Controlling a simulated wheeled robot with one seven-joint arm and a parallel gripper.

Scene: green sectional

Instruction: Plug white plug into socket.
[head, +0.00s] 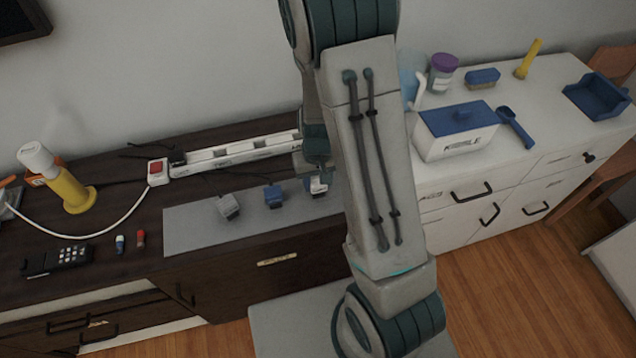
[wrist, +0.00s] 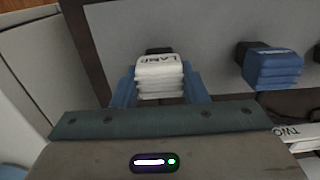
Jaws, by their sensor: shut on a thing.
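The white plug (wrist: 160,78), lettered "LAMP", is between the two blue fingertips of my gripper (wrist: 160,90) in the wrist view, and the gripper is shut on it. In the head view the white plug (head: 318,185) shows just below my gripper (head: 317,168), at the right end of a grey mat. I cannot tell whether the plug touches the mat. The socket is a white power strip (head: 235,152) with several outlets, lying behind the mat along the wall. My arm hides its right end. A lettered edge of the strip (wrist: 290,131) shows in the wrist view.
A blue plug (head: 273,196) and a greyish plug (head: 228,207) stand left of the white plug on the grey mat (head: 190,230). The strip's red switch (head: 156,170) is at its left end.

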